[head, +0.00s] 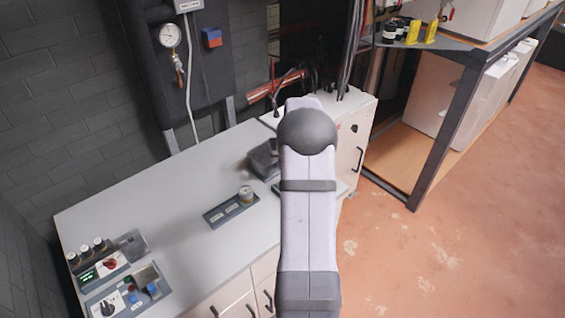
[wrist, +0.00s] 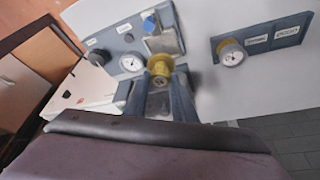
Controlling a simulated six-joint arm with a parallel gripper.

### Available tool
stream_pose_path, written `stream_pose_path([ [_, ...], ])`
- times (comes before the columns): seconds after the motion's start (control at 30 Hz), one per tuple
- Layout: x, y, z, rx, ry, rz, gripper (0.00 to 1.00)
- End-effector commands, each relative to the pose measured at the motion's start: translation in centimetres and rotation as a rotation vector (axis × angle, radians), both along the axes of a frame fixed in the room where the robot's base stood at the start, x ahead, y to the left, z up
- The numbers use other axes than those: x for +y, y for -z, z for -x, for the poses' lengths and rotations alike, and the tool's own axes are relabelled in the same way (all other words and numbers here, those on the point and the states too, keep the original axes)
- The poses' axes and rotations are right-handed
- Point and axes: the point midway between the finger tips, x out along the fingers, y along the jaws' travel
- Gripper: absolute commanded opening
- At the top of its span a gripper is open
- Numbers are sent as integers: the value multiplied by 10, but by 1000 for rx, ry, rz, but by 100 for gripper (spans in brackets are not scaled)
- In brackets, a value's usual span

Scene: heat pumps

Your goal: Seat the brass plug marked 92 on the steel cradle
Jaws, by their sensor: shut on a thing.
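My gripper (wrist: 160,88) shows in the wrist view, its two dark fingers shut on a brass plug (wrist: 159,66). The plug's end faces the camera; its mark is too small to read. Just beyond the plug is a grey metal piece (wrist: 165,42) on a dark panel, which looks like the steel cradle. The plug overlaps its near edge in the picture, and I cannot tell whether they touch. In the head view my arm hides the gripper, the plug and most of that panel (head: 263,160).
The panel also carries a gauge (wrist: 130,63), a black knob (wrist: 97,57) and a blue knob (wrist: 150,22). A labelled dark tray (head: 222,213) holds a brass-rimmed round piece (head: 246,193). Control boxes (head: 110,268) stand at the left front. The white worktop (head: 155,200) between is clear.

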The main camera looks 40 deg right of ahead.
Motion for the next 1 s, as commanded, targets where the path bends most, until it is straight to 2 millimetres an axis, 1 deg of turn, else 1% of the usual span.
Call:
stream_pose_path([
  [0.27, -1, 4, 0, -1, 0, 0, 0],
  [0.8, 0, 36, 0, -1, 1, 0, 0],
  [1.0, 0, 42, 0, -2, 1, 1, 0],
])
